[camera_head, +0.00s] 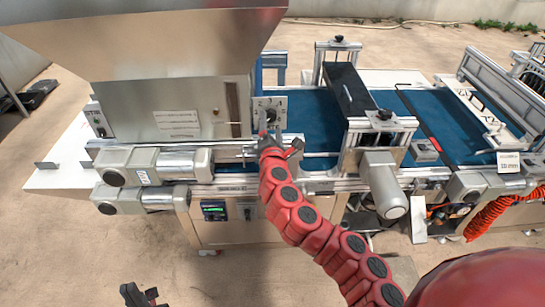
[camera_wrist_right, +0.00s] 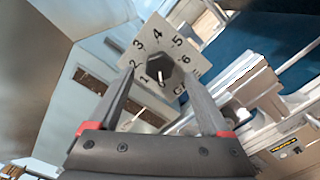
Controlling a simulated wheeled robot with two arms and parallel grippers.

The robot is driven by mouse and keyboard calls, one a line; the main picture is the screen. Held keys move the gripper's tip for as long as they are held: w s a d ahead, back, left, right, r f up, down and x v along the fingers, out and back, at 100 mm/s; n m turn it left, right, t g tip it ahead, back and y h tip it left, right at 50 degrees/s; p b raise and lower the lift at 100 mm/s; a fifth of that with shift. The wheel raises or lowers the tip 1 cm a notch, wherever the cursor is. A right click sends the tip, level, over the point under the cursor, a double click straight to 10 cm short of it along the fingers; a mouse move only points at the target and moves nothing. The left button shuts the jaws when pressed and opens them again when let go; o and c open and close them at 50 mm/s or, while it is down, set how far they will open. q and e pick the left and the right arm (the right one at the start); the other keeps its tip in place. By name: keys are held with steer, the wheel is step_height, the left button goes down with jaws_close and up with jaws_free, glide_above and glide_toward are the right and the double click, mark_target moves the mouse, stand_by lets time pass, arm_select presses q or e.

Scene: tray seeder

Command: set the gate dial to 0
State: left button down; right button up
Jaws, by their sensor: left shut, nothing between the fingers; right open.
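The gate dial is a dark knob (camera_wrist_right: 172,70) on a light square plate (camera_head: 258,103) on the front of the seeder. In the right wrist view the plate has black numbers around the knob; 1 to 6 can be read. A pale mark shows near the knob's lower left, close to the 1; the exact setting is unclear. My right gripper (camera_wrist_right: 158,82) is open, its fingers pointing at the dial with the knob between them in the picture; contact cannot be told. In the head view my right gripper (camera_head: 268,138) is just below the plate. My left gripper (camera_head: 141,297) is shut and empty, low at the bottom edge.
A large metal hopper (camera_head: 170,60) rises left of the dial. Motor cylinders (camera_head: 150,165) stick out below left, and another motor (camera_head: 383,185) to the right. A blue conveyor belt (camera_head: 312,110) runs right. The floor in front is mostly clear.

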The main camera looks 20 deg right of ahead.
steer(key=p+v, duration=0.1)
steer(key=v, duration=1.3)
